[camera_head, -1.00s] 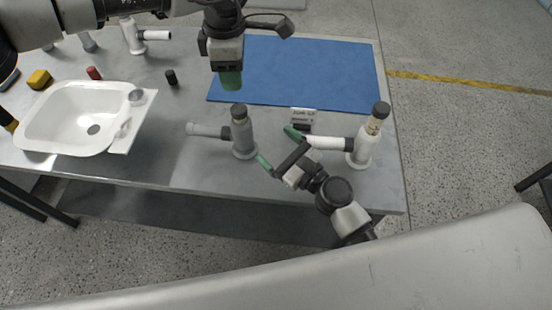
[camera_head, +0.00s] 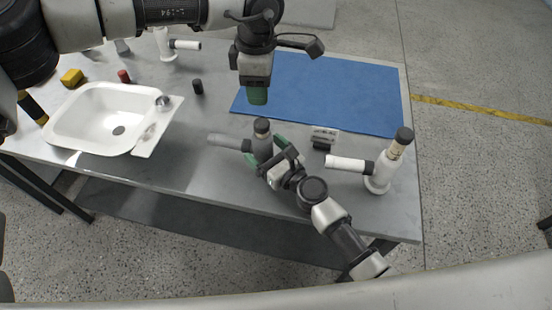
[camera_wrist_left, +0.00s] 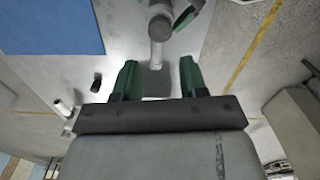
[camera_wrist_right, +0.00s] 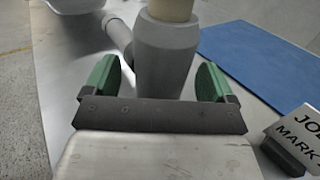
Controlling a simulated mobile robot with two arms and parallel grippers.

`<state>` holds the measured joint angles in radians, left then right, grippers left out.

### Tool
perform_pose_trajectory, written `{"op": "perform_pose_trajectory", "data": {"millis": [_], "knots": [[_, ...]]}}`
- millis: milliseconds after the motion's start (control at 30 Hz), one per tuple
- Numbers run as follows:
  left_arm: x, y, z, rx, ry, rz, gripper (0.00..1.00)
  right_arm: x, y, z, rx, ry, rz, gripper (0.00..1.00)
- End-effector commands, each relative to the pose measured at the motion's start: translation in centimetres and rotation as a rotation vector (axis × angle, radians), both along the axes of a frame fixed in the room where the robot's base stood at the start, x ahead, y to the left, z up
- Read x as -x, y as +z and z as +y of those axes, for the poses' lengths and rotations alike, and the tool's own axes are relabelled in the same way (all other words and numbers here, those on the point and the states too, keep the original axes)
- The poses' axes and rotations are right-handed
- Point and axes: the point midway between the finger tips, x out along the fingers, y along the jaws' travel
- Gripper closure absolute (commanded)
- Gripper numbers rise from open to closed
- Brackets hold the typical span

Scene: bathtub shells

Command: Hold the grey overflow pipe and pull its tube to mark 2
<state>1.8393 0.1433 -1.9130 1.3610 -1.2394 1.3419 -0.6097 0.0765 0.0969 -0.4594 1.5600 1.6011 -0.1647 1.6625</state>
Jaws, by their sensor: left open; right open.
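The grey overflow pipe (camera_head: 262,128) stands upright near the table's front edge, its side branch (camera_head: 228,142) pointing left. It has a dark cap; in the right wrist view a short cream tube section (camera_wrist_right: 170,9) shows above the grey body (camera_wrist_right: 165,58). My right gripper (camera_head: 264,151) is open, with its green fingers on either side of the body; gaps show between fingers and pipe (camera_wrist_right: 160,75). My left gripper (camera_head: 257,97) is open, pointing down above the blue mat's left edge. In the left wrist view the pipe's cap (camera_wrist_left: 160,28) lies beyond its empty fingers (camera_wrist_left: 160,80).
A small sign (camera_head: 324,135), partly reading "MARK" (camera_wrist_right: 298,130), stands to the right. A white pipe (camera_head: 379,172) with a cream tube stands beyond it. The blue mat (camera_head: 335,95) is clear. A white basin (camera_head: 75,118) and a black cap (camera_head: 197,87) are left.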

Motion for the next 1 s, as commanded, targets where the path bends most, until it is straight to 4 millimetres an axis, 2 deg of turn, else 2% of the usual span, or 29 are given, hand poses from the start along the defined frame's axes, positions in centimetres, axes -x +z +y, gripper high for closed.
{"op": "perform_pose_trajectory", "data": {"millis": [367, 733, 767, 900, 1000], "knots": [[0.0, 0.0, 0.0, 0.0, 0.0, 0.0, 0.57, -0.5, 0.0, 0.3, 0.0, 0.0, 0.0, 0.14], [0.0, 0.0, 0.0, 0.0, 0.0, 0.0, 0.57, -0.5, 0.0, 0.3, 0.0, 0.0, 0.0, 0.71], [0.0, 0.0, 0.0, 0.0, 0.0, 0.0, 0.57, -0.5, 0.0, 0.3, 0.0, 0.0, 0.0, 0.73], [0.3, -0.4, -0.3, 0.021, -0.008, 0.013, 0.36, -0.5, 0.0, 0.3, 0.0, 0.0, 0.0, 0.73], [1.1, -1.6, -1.2, 0.096, -0.034, 0.05, 0.35, -0.5, 0.0, 0.3, 0.0, 0.0, 0.0, 0.73]]}}
